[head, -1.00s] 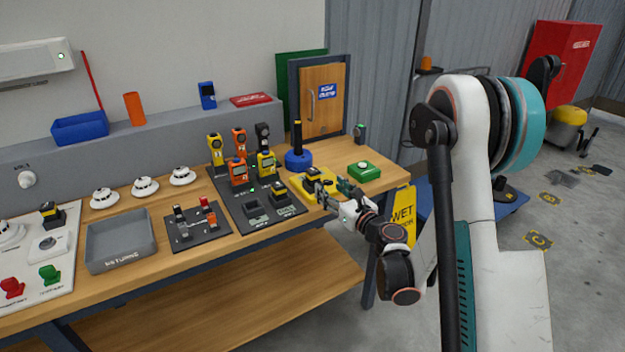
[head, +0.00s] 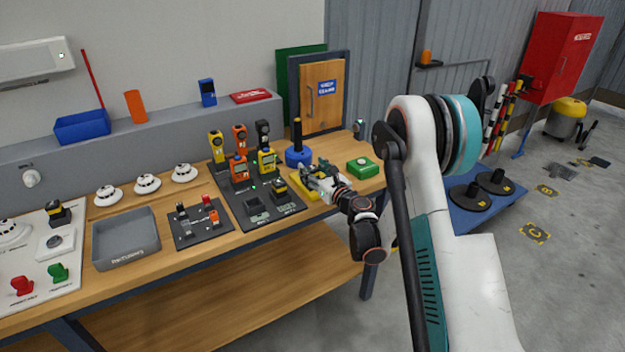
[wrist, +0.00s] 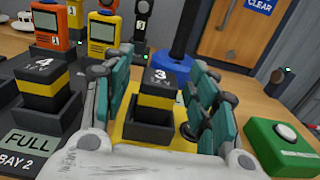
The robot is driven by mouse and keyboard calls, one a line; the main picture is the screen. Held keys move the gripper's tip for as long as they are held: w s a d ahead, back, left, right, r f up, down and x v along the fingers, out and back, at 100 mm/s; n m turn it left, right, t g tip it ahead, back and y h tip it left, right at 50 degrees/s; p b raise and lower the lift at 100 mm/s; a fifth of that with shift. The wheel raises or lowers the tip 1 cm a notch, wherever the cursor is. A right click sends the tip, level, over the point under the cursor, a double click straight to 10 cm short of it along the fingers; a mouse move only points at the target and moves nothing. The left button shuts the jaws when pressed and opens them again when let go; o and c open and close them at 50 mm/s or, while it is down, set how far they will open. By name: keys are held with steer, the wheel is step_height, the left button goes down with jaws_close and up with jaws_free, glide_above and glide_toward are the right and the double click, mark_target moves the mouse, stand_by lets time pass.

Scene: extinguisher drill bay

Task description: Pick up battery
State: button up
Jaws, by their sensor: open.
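A black battery with a yellow band, marked 3 (wrist: 157,100), stands upright on a yellow base (wrist: 128,128) in the wrist view. My gripper (wrist: 163,80) is open, with its teal-padded fingers on either side of this battery. I cannot tell whether the pads touch it. In the head view my gripper (head: 312,178) covers most of that battery and the yellow base. A similar battery marked 4 (wrist: 48,92) stands to the left in the bay labelled FULL, BAY 2; it also shows in the head view (head: 280,190). Another battery-like block (head: 57,212) stands on the white panel at far left.
Yellow and orange handheld devices (head: 239,168) stand in the dark charging rack (head: 235,203) behind left. A blue round base with a black post (head: 298,157) stands behind my gripper. A green box with a white button (head: 362,168) is close on the right. A grey tray (head: 127,252) lies left.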

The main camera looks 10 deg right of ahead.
steer(key=shift+w+a, duration=0.15)
steer(key=shift+w, duration=0.25)
jaws_close()
steer(key=shift+r, duration=0.1)
